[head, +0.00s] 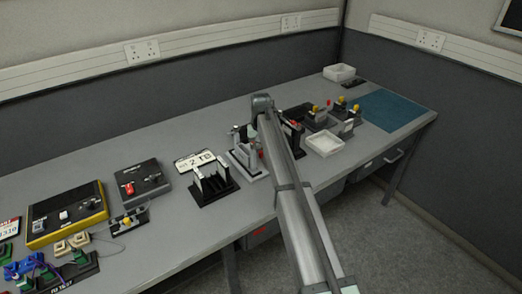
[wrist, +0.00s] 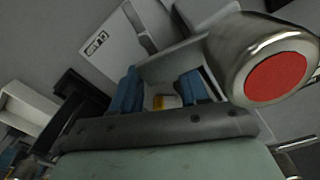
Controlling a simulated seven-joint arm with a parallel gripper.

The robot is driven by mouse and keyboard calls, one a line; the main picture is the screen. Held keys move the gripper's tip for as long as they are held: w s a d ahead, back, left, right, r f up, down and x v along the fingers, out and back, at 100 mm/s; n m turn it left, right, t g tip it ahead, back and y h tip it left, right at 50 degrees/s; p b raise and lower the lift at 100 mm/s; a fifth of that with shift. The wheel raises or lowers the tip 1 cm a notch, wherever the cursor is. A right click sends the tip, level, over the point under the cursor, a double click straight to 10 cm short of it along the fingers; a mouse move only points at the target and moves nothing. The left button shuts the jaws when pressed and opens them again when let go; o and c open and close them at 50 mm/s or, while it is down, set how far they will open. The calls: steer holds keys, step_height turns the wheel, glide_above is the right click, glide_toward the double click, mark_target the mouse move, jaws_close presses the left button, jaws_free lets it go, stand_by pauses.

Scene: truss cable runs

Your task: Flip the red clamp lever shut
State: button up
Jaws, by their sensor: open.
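The gripper itself is hidden behind my arm in the head view. In the wrist view, my gripper (wrist: 161,84) shows two blue-padded fingers apart, with a small yellow-orange thing (wrist: 166,101) visible beyond the gap. Small red parts show beside my arm in the head view: one on the grey fixture (head: 246,163) to its left, and one on a dark fixture (head: 297,126) to its right. I cannot tell which red part is the clamp lever, or its angle. A metal cylinder with a red end (wrist: 276,77) fills the wrist view's upper right; I cannot tell what it is.
A black slotted stand (head: 213,188) and a white label plate (head: 195,160) are left of my arm. A white tray (head: 325,144) and yellow-topped fixtures (head: 346,122) are right of it. A blue mat (head: 395,110) lies at the far right.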

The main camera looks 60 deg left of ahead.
steer(key=shift+c, duration=0.2)
jaws_close()
steer(key=shift+w+m, duration=0.1)
steer(key=shift+m, duration=0.2)
steer(key=m, duration=0.3)
steer(key=shift+w+d, duration=0.2)
steer(key=shift+w, duration=0.2)
steer(key=m, duration=0.3)
steer(key=w+m, duration=0.1)
steer(key=shift+d, duration=0.4)
steer(key=m, duration=0.2)
steer(key=d+m, duration=0.1)
steer(key=m, duration=0.1)
steer(key=shift+w, duration=0.3)
steer(key=shift+w+d+m, duration=0.1)
steer(key=shift+d+m, duration=0.2)
steer(key=shift+m, duration=0.8)
steer(key=shift+d+m, duration=0.3)
steer(key=shift+m, duration=0.8)
